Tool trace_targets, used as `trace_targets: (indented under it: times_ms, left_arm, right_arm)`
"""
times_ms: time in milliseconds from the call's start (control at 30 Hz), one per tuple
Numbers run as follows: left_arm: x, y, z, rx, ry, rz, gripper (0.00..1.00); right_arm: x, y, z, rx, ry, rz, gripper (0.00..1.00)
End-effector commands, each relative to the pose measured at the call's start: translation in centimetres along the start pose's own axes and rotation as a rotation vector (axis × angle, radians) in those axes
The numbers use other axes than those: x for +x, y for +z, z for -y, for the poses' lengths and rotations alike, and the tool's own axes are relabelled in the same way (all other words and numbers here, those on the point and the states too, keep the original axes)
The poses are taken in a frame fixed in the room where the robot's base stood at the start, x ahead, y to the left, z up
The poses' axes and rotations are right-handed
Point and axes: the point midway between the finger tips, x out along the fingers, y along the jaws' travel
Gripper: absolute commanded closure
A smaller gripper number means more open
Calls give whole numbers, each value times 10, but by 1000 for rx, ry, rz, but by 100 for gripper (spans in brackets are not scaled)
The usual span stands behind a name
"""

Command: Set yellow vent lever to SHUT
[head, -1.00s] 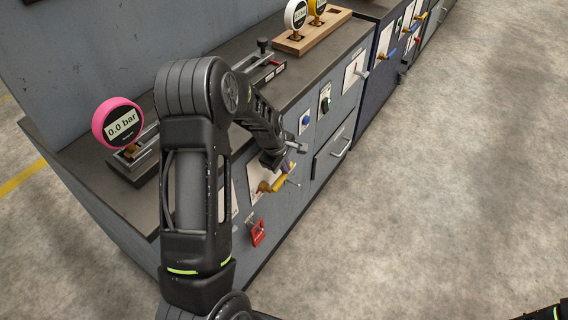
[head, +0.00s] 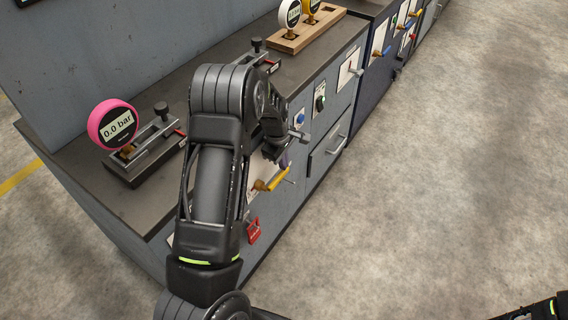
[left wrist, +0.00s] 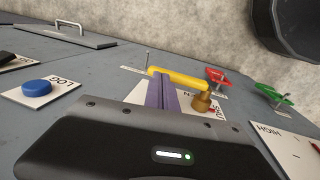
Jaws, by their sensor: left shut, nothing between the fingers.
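The yellow vent lever (head: 270,184) is on the grey cabinet's front, over a white label plate. In the left wrist view the yellow lever (left wrist: 182,78) runs from a brass hub (left wrist: 202,103) toward the upper left. The plate shows part of "SHUT" beside the hub; the other word is mostly hidden. My left gripper (head: 284,162) is just above the lever in the head view. Its purple fingers (left wrist: 162,92) are shut and empty, with the tips at the lever's free half; I cannot tell whether they touch. My right gripper is out of view.
A red handle (left wrist: 216,75) and a green handle (left wrist: 271,93) sit beyond the lever. A blue button (left wrist: 37,87) and a drawer handle (head: 339,146) are on the cabinet front. A pink gauge (head: 112,124) stands on the worktop.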

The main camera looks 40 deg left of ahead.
Motion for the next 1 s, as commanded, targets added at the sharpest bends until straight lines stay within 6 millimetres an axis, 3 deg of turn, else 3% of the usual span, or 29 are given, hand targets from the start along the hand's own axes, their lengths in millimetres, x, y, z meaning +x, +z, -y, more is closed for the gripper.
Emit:
trace_targets:
  times_ms: [100,200,500,700,1000]
  left_arm:
    - [-31,-8,-4,0,3,-1,100]
    - [-47,-7,-9,3,7,-1,100]
    - [-106,-7,-20,3,5,-1,100]
    - [-120,-7,-22,2,2,0,100]
    - [-121,-7,-22,2,2,0,100]
  right_arm:
    - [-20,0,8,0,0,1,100]
    - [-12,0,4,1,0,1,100]
    - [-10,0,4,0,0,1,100]
    - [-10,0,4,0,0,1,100]
    - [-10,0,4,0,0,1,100]
